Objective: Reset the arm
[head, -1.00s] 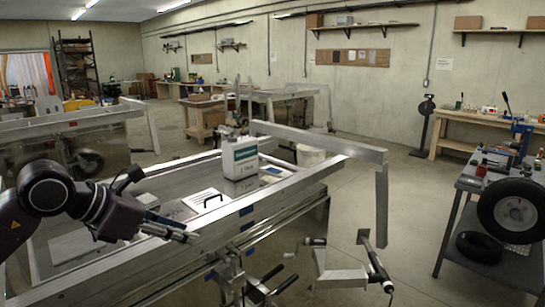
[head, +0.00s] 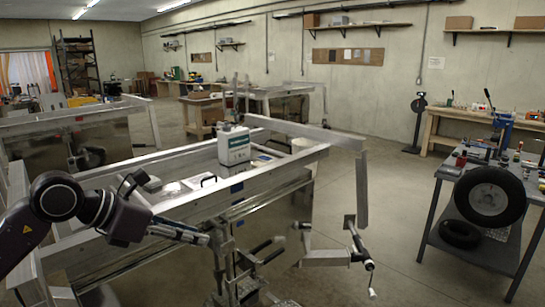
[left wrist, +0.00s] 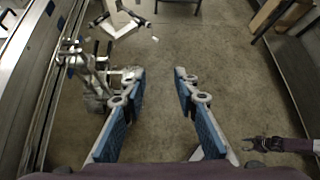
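My left arm comes in from the left in the head view, and its gripper (head: 196,236) is beside the near side rail of the aluminium trailer (head: 270,185). In the left wrist view the two blue-padded fingers of my left gripper (left wrist: 157,88) are wide apart with bare concrete floor between them. Nothing is held. A dark gripper part, which looks like my right gripper (left wrist: 262,144), shows at the lower right of the left wrist view. Whether it is open there is hard to tell. It is not in the head view.
A white jug (head: 234,147) stands in the trailer. The trailer's jack and crank handle (head: 358,245) stick out at the front. Floor between trailer and cart is clear.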

